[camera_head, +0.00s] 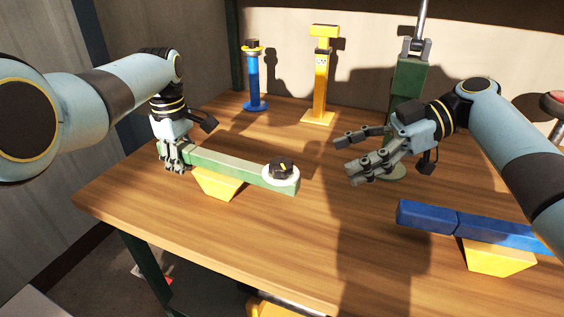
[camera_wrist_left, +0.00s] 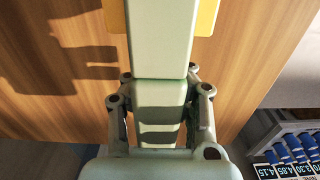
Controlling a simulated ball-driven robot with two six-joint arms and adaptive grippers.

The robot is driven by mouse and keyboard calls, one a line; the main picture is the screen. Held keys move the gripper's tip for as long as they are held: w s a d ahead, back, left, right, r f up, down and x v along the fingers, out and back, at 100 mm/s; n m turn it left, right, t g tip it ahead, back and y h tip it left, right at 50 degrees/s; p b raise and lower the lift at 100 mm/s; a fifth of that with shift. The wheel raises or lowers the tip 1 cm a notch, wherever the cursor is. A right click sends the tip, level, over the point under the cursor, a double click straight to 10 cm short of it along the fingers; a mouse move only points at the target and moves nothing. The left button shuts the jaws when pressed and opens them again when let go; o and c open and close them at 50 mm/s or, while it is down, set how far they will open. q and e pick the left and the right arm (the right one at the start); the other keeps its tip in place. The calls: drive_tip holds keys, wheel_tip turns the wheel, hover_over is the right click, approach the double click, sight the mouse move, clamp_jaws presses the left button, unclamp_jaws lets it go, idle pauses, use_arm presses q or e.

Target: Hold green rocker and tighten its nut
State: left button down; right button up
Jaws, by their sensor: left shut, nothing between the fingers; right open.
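The green rocker (camera_head: 235,167) is a long bar lying across a yellow wedge-shaped support (camera_head: 217,184) on the table. A black nut (camera_head: 281,170) sits on the pale round pad at its right end. My left gripper (camera_head: 174,168) is at the rocker's left end and is shut. In the left wrist view the gripper's fingers lie on either side of the green bar (camera_wrist_left: 160,40); I cannot tell whether they touch it. My right gripper (camera_head: 346,156) is open and empty, above the table to the right of the nut.
A blue bar (camera_head: 425,217) on another yellow support (camera_head: 497,258) lies at the front right. A blue post (camera_head: 253,82), a yellow post (camera_head: 319,80) and a green press-like column (camera_head: 407,85) stand at the back. The wooden table (camera_head: 270,235) is clear in front of the rocker.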

sight(284, 163)
drive_tip(key=shift+g, duration=0.3)
drive_tip(key=a+f, duration=0.1)
drive_tip(key=a, duration=0.3)
drive_tip(key=w+a+f, duration=0.1)
drive_tip(key=a, duration=0.7)
drive_tip(key=shift+w+f, duration=0.2)
drive_tip(key=shift+f, duration=0.2)
drive_tip(key=c, duration=1.2)
drive_tip(key=shift+f+m+t+y, duration=0.1)
drive_tip(key=shift+m+t+y, duration=0.2)
drive_tip(key=shift+m+t, duration=1.4)
drive_tip(key=shift+t, duration=0.4)
